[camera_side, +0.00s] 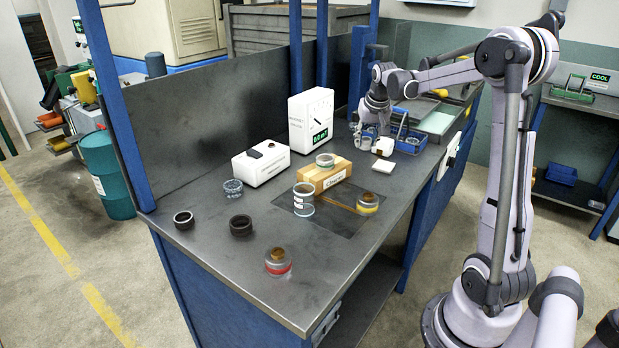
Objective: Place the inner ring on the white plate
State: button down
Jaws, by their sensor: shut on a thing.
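My gripper (368,137) is at the far right part of the bench, pointing down beside the blue caddy. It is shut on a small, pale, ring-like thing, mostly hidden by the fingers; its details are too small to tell. A flat white square plate (391,166) lies bare on the bench, nearer the camera and a little right of my gripper. My gripper is apart from the plate. Several other rings stand on the bench, among them a dark ring (184,219) and a black ring (240,225) at the left.
A white cube (384,146) stands between my gripper and the plate. The blue caddy (409,137) is just right.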

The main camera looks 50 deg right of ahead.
jog(key=s+d+m+g, duration=0.1)
jog(key=s+d+m, duration=0.2)
jog(key=s+d, duration=1)
jog(key=h, duration=0.1)
send_over(384, 164)
jog(key=a, duration=0.1)
jog(key=f, duration=0.6)
jog(key=shift+s, duration=0.35)
jog(key=shift+a+f, duration=0.1)
jog(key=shift+f, duration=2.05)
jog(key=c, duration=0.9)
grip_release()
jog(key=shift+f, duration=0.1)
